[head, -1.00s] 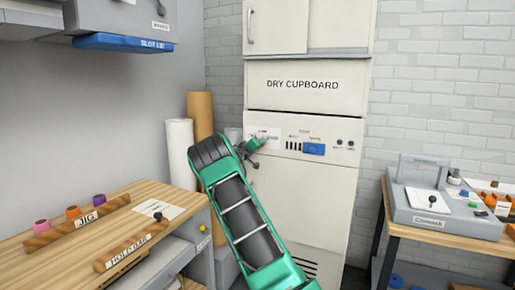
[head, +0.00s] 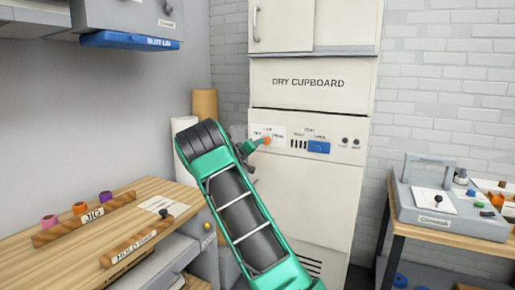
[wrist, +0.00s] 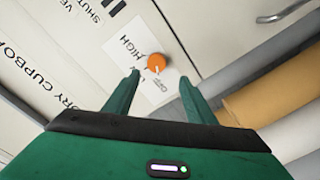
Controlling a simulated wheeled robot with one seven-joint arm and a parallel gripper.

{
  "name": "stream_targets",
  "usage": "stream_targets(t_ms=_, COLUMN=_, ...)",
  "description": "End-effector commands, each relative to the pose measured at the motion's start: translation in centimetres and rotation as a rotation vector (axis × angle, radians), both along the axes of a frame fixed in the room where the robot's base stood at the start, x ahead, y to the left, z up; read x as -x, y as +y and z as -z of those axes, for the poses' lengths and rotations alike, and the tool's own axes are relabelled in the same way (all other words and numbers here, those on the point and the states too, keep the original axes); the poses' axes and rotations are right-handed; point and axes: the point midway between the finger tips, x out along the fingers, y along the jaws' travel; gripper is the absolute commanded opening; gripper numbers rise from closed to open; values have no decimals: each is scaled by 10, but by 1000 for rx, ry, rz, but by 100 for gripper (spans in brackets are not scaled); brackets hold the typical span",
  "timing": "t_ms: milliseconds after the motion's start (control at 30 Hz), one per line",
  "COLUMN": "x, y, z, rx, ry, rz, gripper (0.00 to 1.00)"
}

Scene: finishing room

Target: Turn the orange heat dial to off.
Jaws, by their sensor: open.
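The orange heat dial (wrist: 156,63) sits on a white label plate (wrist: 128,62) on the cupboard front. In the wrist view HIGH and OFF can be read beside it, and a light mark shows on its lower side, toward OFF. It also shows in the head view (head: 267,140), just right of my gripper (head: 247,149). In the wrist view my gripper (wrist: 160,95) is open. Its two green fingers stand apart, one either side of the dial in the picture, with the dial a little beyond the tips. I cannot tell how far off it is.
The dry cupboard (head: 310,205) has a blue switch (head: 319,147) and vent slots right of the dial. Brown and white rolls (head: 204,103) stand at its left. A wooden bench (head: 75,220) is at left, and a table with a grey device (head: 440,210) at right.

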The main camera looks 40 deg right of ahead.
Motion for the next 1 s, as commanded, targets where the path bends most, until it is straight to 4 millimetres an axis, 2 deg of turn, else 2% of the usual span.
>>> stream_targets(t_ms=100, x=5, y=16, z=-1, rx=0, ry=0, rz=-1, gripper=51)
stream_targets(t_ms=300, x=10, y=26, z=-1, rx=0, ry=-1, rz=-1, gripper=51)
stream_targets(t_ms=867, x=10, y=27, z=-1, rx=-1, ry=-1, rz=-1, gripper=51)
stream_targets(t_ms=1000, x=25, y=21, z=0, rx=-46, ry=-1, rz=20, gripper=51)
